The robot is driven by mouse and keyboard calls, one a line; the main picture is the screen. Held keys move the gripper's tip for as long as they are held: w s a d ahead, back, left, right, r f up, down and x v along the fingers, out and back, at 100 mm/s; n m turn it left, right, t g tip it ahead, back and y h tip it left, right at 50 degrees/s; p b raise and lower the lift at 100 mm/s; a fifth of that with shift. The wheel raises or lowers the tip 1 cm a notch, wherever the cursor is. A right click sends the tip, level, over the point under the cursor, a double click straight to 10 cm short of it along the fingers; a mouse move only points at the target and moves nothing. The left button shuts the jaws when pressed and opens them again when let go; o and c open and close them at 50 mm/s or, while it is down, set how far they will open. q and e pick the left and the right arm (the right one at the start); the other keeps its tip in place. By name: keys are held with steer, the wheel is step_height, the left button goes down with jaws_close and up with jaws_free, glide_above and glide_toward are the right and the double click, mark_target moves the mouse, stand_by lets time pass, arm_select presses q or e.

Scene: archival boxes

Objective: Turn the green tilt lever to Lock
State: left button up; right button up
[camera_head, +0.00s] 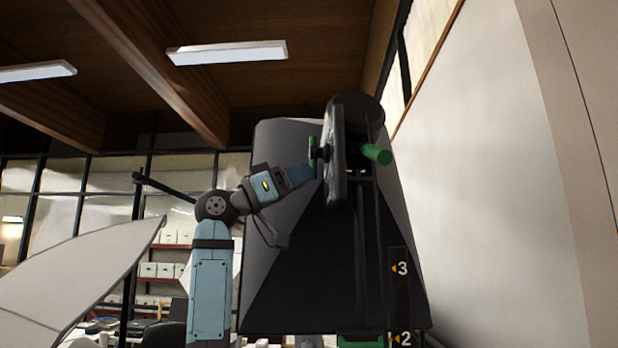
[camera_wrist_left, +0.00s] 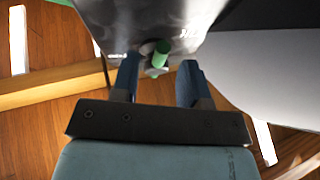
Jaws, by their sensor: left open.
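The green tilt lever (camera_head: 311,151) is a small green piece on the left side of a dark upright head unit (camera_head: 335,165). It also shows in the left wrist view (camera_wrist_left: 161,53), beyond and between my fingertips, beside a grey round hub. My left gripper (camera_head: 307,173) is close to the lever at the head unit's left side. In the left wrist view its two blue fingers (camera_wrist_left: 159,76) are apart with nothing held between them. I cannot tell whether they touch the lever. The Lock marking is not readable. My right gripper is not in view.
A larger green knob (camera_head: 377,154) sticks out on the head unit's right side. A big dark panel (camera_head: 285,285) stands behind, with a numbered scale (camera_head: 399,290) at its lower right. A pale wall (camera_head: 470,190) closes the right side. Shelves with boxes (camera_head: 160,270) stand far back left.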

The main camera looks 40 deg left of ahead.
arm_select(q)
steer(key=b+v, duration=0.3)
steer(key=v, duration=0.8)
steer(key=shift+f, duration=0.1)
steer(key=shift+f, duration=0.1)
